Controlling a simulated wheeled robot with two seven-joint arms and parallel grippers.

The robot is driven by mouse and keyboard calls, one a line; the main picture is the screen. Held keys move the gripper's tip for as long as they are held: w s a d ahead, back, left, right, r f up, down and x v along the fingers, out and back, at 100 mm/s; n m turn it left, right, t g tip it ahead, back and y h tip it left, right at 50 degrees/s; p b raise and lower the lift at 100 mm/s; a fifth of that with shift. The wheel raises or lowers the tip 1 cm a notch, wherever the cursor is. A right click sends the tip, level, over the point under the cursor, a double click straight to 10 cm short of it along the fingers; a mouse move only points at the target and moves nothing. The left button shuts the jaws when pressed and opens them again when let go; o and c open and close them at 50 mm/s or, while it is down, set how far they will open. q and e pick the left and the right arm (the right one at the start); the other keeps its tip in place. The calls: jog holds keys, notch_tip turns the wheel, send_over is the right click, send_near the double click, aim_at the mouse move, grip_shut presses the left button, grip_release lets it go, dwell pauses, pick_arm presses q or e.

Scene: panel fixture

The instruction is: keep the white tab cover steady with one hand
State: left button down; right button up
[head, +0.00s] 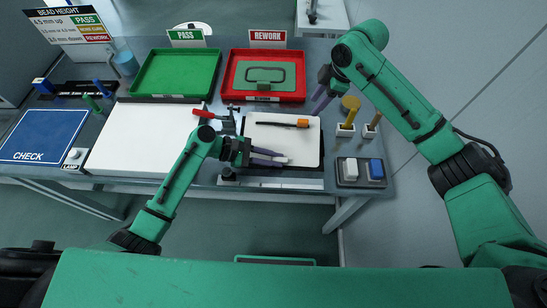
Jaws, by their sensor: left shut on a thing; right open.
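The white tab cover (309,145) lies flat on a dark-framed fixture near the middle of the table. My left gripper (284,158) reaches in from the left over its near part. Its purple fingers are shut on a small pale tab at the cover, partly hidden by the fingers. My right gripper (318,100) is open and empty, in the air between the red tray and the yellow-topped tool, apart from the cover.
Green PASS tray (178,73) and red REWORK tray (236,58), holding a green panel (250,71), stand behind.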

aim_at(305, 120)
jog(key=x, duration=0.5)
jog(key=s+x, duration=0.1)
jog(key=x, duration=0.2)
grip_shut()
dwell(1.5)
